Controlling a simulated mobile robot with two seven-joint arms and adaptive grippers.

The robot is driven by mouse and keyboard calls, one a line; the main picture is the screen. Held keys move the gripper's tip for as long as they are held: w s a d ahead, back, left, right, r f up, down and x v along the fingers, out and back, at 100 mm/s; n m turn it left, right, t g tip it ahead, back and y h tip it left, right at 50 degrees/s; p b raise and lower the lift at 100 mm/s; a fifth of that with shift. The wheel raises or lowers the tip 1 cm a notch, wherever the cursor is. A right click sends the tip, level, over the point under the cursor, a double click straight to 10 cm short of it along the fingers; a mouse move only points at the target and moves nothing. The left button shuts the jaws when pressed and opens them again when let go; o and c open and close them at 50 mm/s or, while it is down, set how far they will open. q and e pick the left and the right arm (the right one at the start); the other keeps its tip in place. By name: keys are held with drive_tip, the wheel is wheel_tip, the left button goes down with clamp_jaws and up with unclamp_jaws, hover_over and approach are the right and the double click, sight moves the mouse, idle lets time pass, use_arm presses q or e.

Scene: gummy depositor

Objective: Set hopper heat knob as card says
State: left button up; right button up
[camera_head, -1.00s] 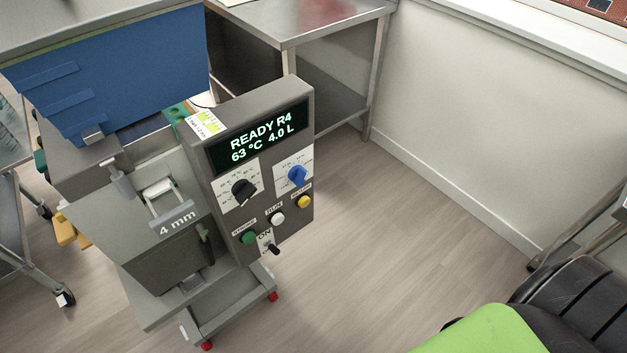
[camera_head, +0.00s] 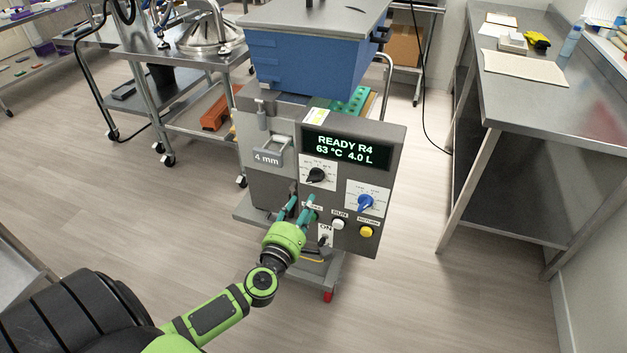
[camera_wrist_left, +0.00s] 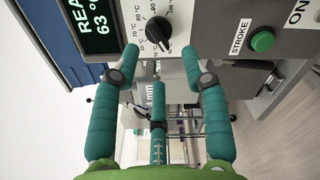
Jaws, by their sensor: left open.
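The depositor's control panel (camera_head: 388,148) faces me, its display (camera_head: 345,147) reading "READY R4, 63 °C 4.0 L". A black pointer knob (camera_head: 316,175) sits on a white dial under the display; in the wrist view this knob (camera_wrist_left: 158,30) has a °C scale. A blue knob (camera_head: 364,202) is on another dial to its right.
A green button (camera_wrist_left: 262,41), white button (camera_head: 338,224), yellow button (camera_head: 366,231) and ON switch (camera_head: 324,240) are close below the knobs. A "4 mm" plate (camera_head: 267,158) is left of the panel. A steel table (camera_head: 520,100) stands right, a cart (camera_head: 170,95) behind left.

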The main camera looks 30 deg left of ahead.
sight(314, 180)
use_arm(q)
drive_tip(key=shift+n, duration=0.5)
drive_tip(key=x, duration=0.4)
drive_tip(key=r+x, duration=0.1)
drive_tip(key=x, duration=0.1)
drive_tip(key=shift+w+a, duration=0.15)
drive_tip(key=shift+a, duration=0.25)
drive_tip(key=shift+w+f, duration=0.1)
drive_tip(key=shift+w, duration=0.3)
use_arm(e)
drive_tip(key=shift+w+a+r, duration=0.15)
drive_tip(key=shift+a, duration=0.25)
drive_tip(key=shift+w+a+r, duration=0.15)
drive_tip(key=shift+a, duration=0.25)
use_arm(q)
clamp_jaws()
